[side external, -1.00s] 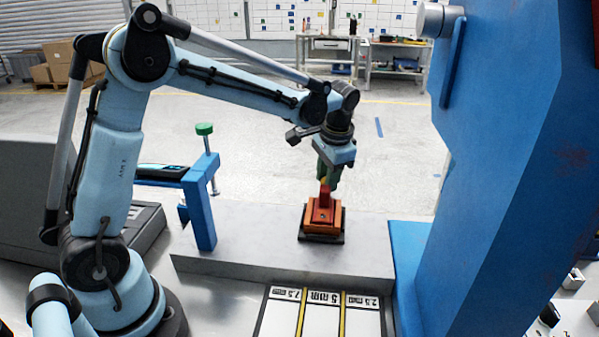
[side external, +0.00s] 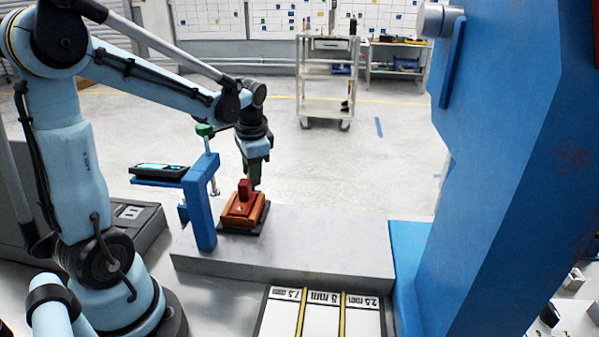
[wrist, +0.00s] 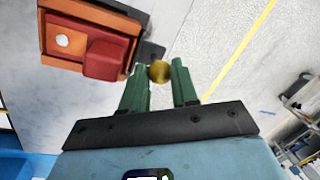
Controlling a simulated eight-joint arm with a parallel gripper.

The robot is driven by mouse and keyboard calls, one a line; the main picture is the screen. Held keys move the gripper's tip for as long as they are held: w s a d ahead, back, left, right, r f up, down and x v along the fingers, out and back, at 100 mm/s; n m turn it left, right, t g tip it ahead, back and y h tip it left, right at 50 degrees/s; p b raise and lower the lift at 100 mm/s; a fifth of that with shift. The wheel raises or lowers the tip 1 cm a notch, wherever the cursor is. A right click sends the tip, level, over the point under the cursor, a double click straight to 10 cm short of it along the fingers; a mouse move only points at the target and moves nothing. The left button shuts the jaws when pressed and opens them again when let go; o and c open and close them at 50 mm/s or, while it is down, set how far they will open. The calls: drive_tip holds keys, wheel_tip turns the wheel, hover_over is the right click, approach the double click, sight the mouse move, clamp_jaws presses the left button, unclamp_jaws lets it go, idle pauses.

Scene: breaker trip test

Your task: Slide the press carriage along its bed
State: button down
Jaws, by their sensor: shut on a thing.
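The press carriage (side external: 243,212) is an orange block with a red block on top and a dark base. It sits near the left end of the grey bed (side external: 320,240), close beside the blue clamp frame (side external: 202,205). My gripper (side external: 254,180) is just behind the carriage, pointing down. In the wrist view its green fingers (wrist: 159,66) are shut on a round brass knob (wrist: 159,73), right beside the carriage (wrist: 75,45). How the knob joins the carriage is hidden.
A green-topped screw (side external: 205,130) goes through the clamp frame's arm, and a device with a lit display (side external: 162,170) is to its left. A large blue press frame (side external: 510,160) stands at the right. The bed's middle and right are clear. Thickness-marked plates (side external: 323,310) lie in front.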

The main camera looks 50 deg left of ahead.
drive_tip(key=shift+s+a, duration=1.9)
drive_tip(key=shift+s, duration=0.05)
drive_tip(key=c, duration=1.1)
unclamp_jaws()
drive_tip(key=shift+c, duration=0.2)
wheel_tip(320, 180, up, 12)
drive_tip(key=d, duration=0.2)
drive_tip(key=shift+s+d, duration=0.15)
drive_tip(key=shift+s, duration=0.05)
